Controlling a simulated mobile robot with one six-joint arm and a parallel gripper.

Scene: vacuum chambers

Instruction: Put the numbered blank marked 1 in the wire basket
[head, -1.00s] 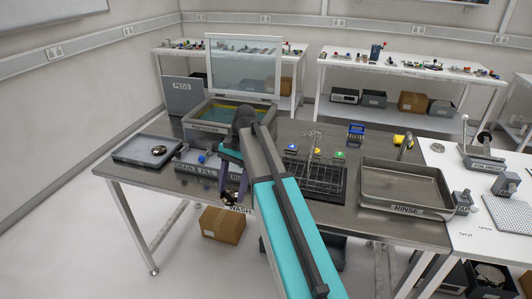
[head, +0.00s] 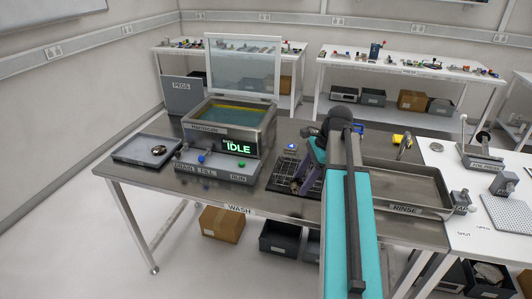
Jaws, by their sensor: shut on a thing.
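My gripper (head: 304,184), with purple fingers, points down over the wire basket (head: 281,180), a dark wire frame on the steel table. It is shut on a small piece that the fingers largely hide, taken as the blank; no number can be read on it. I cannot tell whether the piece is inside the basket or above it. My arm covers the basket's right part. A blue marked tag (head: 290,147) shows behind the basket.
A shallow tray (head: 147,150) lies at far left. The rinse tray (head: 430,190) is to the right, partly behind my arm.

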